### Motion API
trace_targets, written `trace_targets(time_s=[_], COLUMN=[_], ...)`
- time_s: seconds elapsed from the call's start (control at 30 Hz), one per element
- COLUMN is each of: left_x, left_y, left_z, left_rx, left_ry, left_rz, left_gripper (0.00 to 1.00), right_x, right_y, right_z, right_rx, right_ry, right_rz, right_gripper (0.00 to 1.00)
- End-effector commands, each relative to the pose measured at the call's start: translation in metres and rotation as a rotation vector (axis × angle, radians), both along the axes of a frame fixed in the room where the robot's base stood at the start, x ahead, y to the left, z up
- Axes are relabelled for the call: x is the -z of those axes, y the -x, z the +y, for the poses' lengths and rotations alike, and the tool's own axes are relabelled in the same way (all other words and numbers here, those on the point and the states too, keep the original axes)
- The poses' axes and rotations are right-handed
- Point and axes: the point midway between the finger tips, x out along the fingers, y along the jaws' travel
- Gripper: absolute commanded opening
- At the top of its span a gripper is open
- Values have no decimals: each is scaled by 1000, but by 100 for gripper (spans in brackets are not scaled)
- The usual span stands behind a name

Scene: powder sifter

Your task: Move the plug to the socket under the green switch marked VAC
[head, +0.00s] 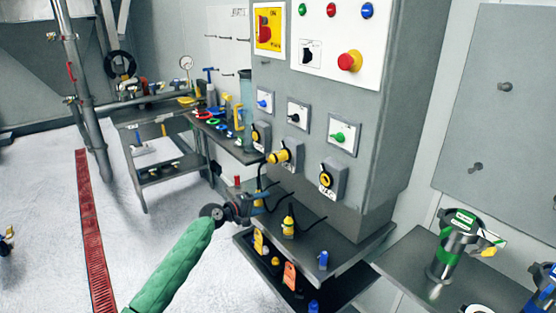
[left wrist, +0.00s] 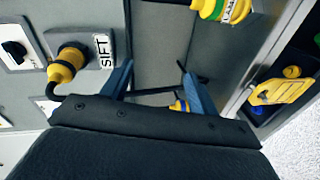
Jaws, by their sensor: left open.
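A yellow plug (head: 279,156) sits in the middle socket, under the black switch (head: 298,113); the left wrist view shows this plug (left wrist: 66,66) beside a SIFT label. The VAC socket (head: 326,179) under the green switch (head: 343,136) shows no plug. A second yellow plug (head: 289,226) stands on the cabinet shelf; a yellow plug with a green band (left wrist: 224,9) shows in the left wrist view. My left gripper (head: 256,204) is open, low before the cabinet. A yellow-and-blue piece (left wrist: 180,105) shows between its fingers (left wrist: 160,84), mostly hidden by the gripper body.
Black cables (left wrist: 155,91) run near my fingers. A side table (head: 400,262) with a metal fitting (head: 455,245) is at right. A workbench (head: 150,112) with tools is behind left.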

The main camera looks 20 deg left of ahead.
Motion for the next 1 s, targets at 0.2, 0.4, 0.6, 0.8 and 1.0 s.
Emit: trace_targets(time_s=[0.2, 0.4, 0.6, 0.8, 1.0], left_x=[-95, -136, -143, -143, -143], left_y=[-21, -27, -27, -27, -33], left_z=[14, 19, 20, 20, 15], left_rx=[10, 20, 22, 22, 23], left_ry=[150, 221, 234, 233, 234], left_rz=[-47, -64, -66, -66, -65], left_gripper=[60, 60, 60, 60, 60], right_x=[3, 2, 1, 1, 1], right_y=[5, 1, -2, -1, 0], right_z=[1, 8, 14, 14, 7], right_rx=[1, 4, 6, 7, 2], right_ry=[-2, -10, -16, -17, -8], right_rz=[-2, -6, -8, -7, -8], right_gripper=[36, 36, 36, 36, 36])
